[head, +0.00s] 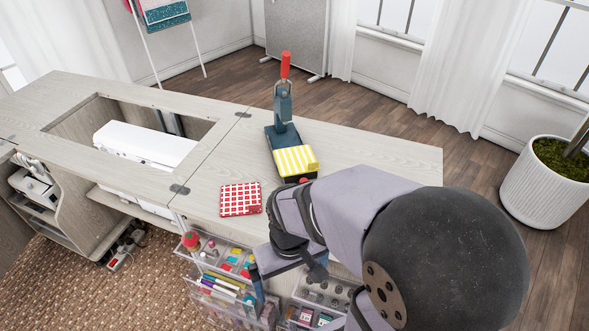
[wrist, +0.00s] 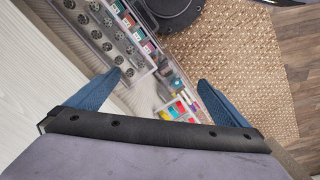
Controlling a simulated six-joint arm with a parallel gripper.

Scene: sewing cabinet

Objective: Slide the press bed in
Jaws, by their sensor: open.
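The press (head: 283,115) stands on the right part of the cabinet top, dark blue-grey with its red-gripped lever upright. Its press bed (head: 295,160), topped with a yellow-and-white striped pad, extends from the press's near side toward my arm. A small red part shows at the bed's near edge, partly hidden by my arm. My gripper (head: 290,283) is in front of the cabinet, low over the open drawers, apart from the press and bed. In the wrist view my gripper (wrist: 159,78) has its blue fingers spread wide with nothing between them. The press is out of the wrist view.
A red-and-white checked pad (head: 240,199) lies on the cabinet top (head: 385,155), left of the bed. Clear drawers (head: 225,287) with pens, thread and bobbins stand out below. A white machine (head: 145,143) sits in the left opening. The top right of the press is bare.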

